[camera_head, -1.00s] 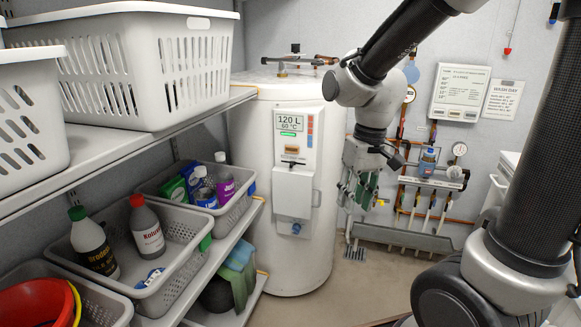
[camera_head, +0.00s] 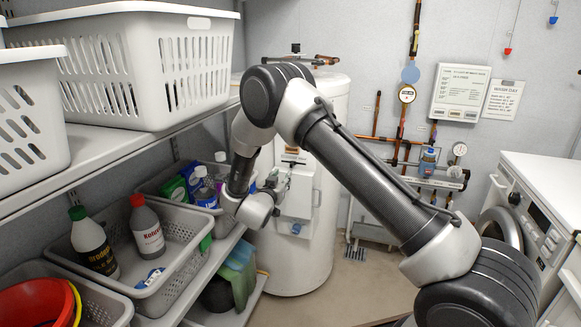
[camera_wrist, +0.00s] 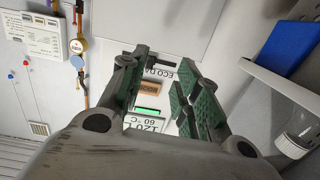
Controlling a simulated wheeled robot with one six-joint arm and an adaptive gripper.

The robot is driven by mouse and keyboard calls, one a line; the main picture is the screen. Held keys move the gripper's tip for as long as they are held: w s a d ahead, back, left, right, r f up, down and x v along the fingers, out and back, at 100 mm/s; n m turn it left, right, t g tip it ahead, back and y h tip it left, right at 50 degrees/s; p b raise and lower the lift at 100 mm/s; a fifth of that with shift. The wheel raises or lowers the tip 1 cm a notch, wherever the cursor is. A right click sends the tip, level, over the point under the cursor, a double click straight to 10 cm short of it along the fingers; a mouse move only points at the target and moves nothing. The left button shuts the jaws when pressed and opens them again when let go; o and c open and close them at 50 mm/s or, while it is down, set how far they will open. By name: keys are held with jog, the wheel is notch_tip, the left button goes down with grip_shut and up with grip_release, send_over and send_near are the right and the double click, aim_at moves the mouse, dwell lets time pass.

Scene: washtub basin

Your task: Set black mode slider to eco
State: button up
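The white water heater (camera_head: 318,150) stands at the back, its front panel partly covered by my arm in the head view. In the wrist view the panel appears upside down, with the display (camera_wrist: 146,123), a green bar, an orange-brown label (camera_wrist: 152,88) and the "ECO DA…" lettering. The dark strip of the black mode slider (camera_wrist: 161,62) shows beside that lettering; its exact setting is unreadable. My gripper (camera_wrist: 166,68) is open and empty, its green-padded fingers either side of the slider area. It also shows before the heater in the head view (camera_head: 279,184); contact is unclear.
A pale box (camera_head: 297,205) with a blue knob below juts from the heater under the panel. Shelves with white baskets (camera_head: 145,70) and bottles stand close on the left. Pipes and a gauge (camera_head: 407,94) are on the back wall. A washing machine (camera_head: 540,215) stands right.

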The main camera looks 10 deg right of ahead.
aim_at(291, 165)
jog(key=shift+h, duration=0.5)
jog(key=w+d, duration=0.1)
jog(key=w, duration=0.1)
jog(key=w+d+r, duration=0.1)
jog(key=w+d, duration=0.2)
jog(key=w, duration=0.1)
jog(key=shift+w+d+r, duration=0.2)
jog(key=shift+d+r, duration=0.15)
jog(key=shift+r, duration=0.05)
